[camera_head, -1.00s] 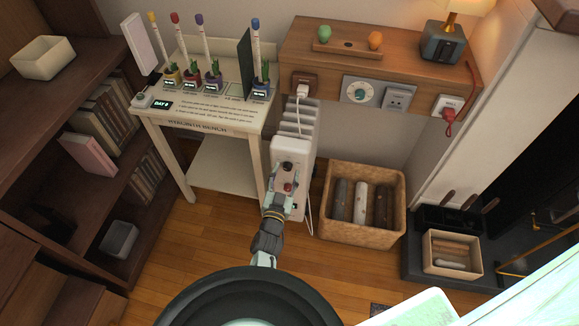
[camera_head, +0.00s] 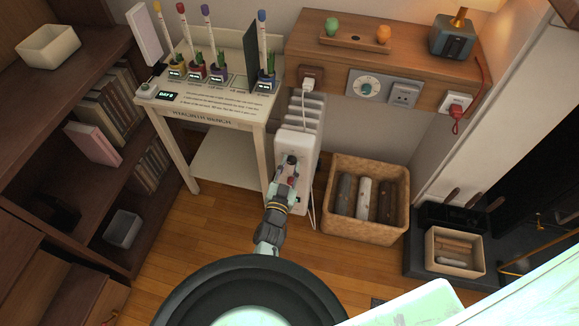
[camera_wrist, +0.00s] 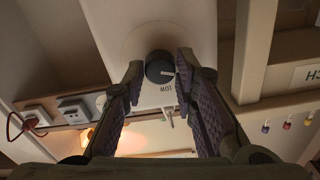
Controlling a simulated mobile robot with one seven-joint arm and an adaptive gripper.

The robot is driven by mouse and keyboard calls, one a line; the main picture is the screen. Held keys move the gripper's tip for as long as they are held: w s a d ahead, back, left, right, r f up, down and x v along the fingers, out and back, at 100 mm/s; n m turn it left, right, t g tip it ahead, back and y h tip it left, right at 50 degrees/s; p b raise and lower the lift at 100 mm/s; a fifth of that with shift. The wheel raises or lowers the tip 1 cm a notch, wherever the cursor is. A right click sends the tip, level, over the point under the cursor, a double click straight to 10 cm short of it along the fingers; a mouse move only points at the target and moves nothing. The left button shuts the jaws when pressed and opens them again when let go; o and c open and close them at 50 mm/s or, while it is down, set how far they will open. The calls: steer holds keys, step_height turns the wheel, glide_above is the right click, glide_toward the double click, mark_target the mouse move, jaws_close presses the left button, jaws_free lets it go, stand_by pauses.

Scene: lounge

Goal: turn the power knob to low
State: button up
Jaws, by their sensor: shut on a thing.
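The white heater (camera_head: 297,144) stands on the floor beside the bench, with controls on its front panel. In the wrist view the power knob (camera_wrist: 159,69) is dark and round, with a pale pointer line toward the picture's right. Upside-down "LOW" lettering (camera_wrist: 166,87) is printed just below it in the picture. My gripper (camera_wrist: 160,72) has its two purple-padded fingers on either side of the knob, shut on it. In the head view my gripper (camera_head: 284,182) reaches the heater's front from below and hides part of the panel.
A wicker basket of logs (camera_head: 335,227) stands close to the heater's right. The hyacinth bench (camera_head: 217,116) is close on its left. The wooden floor (camera_head: 222,236) in front is clear.

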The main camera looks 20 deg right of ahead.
jaws_close()
steer(key=shift+m, duration=0.4)
steer(key=m, duration=0.5)
steer(key=shift+m, duration=0.4)
steer(key=m+b, duration=0.1)
steer(key=m, duration=0.3)
steer(key=shift+m, duration=1.6)
steer(key=o, duration=0.8)
jaws_free()
